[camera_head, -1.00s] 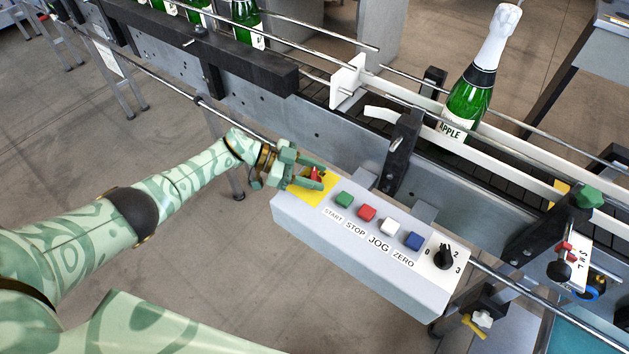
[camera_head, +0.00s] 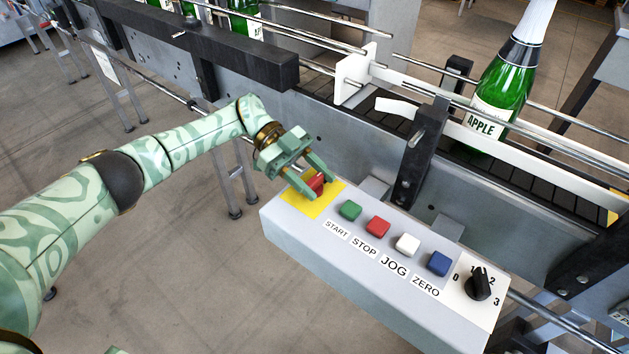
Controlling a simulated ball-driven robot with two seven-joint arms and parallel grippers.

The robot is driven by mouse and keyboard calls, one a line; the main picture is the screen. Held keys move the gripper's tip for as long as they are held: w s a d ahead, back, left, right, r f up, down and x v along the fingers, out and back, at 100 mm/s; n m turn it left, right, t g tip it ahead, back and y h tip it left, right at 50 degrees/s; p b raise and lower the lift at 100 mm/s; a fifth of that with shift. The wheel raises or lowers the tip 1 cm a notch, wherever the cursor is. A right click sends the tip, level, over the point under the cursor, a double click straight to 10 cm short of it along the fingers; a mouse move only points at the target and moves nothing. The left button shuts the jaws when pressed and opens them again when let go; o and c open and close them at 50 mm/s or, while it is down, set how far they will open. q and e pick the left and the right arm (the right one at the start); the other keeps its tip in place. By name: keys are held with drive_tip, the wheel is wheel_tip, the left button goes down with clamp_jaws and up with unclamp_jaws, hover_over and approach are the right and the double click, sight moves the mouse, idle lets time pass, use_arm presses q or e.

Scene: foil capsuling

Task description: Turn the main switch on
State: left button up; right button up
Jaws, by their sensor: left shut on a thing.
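The main switch (camera_head: 317,184) is a red handle on a yellow plate (camera_head: 328,204) at the left end of the grey control box (camera_head: 330,262). My left gripper (camera_head: 317,187) comes in from the upper left and is shut on the red handle, with one finger on each side of it. The fingers hide part of the handle, so its exact angle is hard to tell. My right gripper is not in view.
On the box are green (camera_head: 350,210), red (camera_head: 377,226), white (camera_head: 406,244) and blue (camera_head: 439,263) buttons and a black selector knob (camera_head: 479,284). Behind it runs the conveyor (camera_head: 330,130) with a green foil-topped bottle (camera_head: 496,100) and a black bracket (camera_head: 420,150).

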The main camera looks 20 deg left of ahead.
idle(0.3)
use_arm(q)
drive_tip(key=o, duration=1)
drive_tip(key=b+v, duration=0.7)
drive_tip(key=v, duration=0.9)
drive_tip(key=shift+a, duration=0.1)
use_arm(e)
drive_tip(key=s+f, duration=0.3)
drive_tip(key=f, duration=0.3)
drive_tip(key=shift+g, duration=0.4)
use_arm(q)
drive_tip(key=shift+r, duration=0.1)
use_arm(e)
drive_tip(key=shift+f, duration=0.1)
